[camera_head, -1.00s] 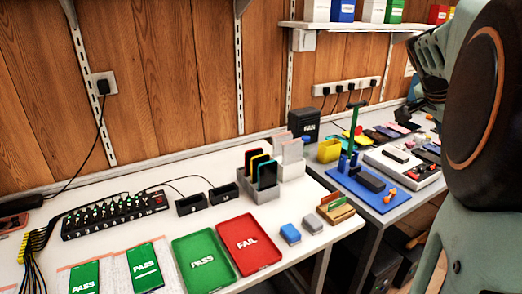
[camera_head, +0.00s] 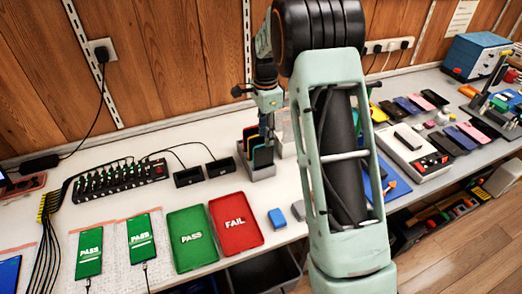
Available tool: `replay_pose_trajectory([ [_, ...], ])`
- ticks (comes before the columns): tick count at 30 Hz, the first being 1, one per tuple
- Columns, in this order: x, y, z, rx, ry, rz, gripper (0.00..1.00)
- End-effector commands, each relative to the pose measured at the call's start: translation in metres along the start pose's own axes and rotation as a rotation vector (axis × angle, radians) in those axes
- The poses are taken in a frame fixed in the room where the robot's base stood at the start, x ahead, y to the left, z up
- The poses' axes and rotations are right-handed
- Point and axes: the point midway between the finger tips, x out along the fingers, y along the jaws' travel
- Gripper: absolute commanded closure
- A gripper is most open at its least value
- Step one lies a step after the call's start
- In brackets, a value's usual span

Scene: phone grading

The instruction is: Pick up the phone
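Several dark phones with coloured edges (camera_head: 263,156) stand upright in a grey slotted rack (camera_head: 262,173) on the white bench, in the head view. My gripper (camera_head: 268,120) is above the rack, pointing down over the phones. Its fingers are small and partly merge with the phones and rack, so I cannot tell whether they are open or touching a phone. Two phones with green PASS screens, a left one (camera_head: 89,252) and a right one (camera_head: 141,238), lie on pale mats at the front left. My arm hides the bench right of the rack.
A green PASS tray (camera_head: 185,257) and a red FAIL tray (camera_head: 247,239) lie in front of the rack. Two black holders (camera_head: 188,178) and a black multi-port hub (camera_head: 119,187) stand to its left. Several coloured phones (camera_head: 407,105) lie on the right bench.

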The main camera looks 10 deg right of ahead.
Motion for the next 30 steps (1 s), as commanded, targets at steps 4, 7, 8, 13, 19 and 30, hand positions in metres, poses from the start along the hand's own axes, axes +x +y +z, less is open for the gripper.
replay_pose_trajectory([
  [4,0.012,0.000,0.009,0.003,-0.023,0.011,0.71],
  [7,0.029,0.000,0.010,0.003,-0.024,0.012,0.71],
  [8,0.034,0.000,0.010,0.003,-0.024,0.011,0.71],
  [13,0.054,0.000,0.010,0.003,-0.023,0.010,0.71],
  [19,0.071,0.000,0.010,0.003,-0.022,0.010,0.71],
  [30,0.111,0.000,0.010,0.002,-0.021,0.007,0.71],
])
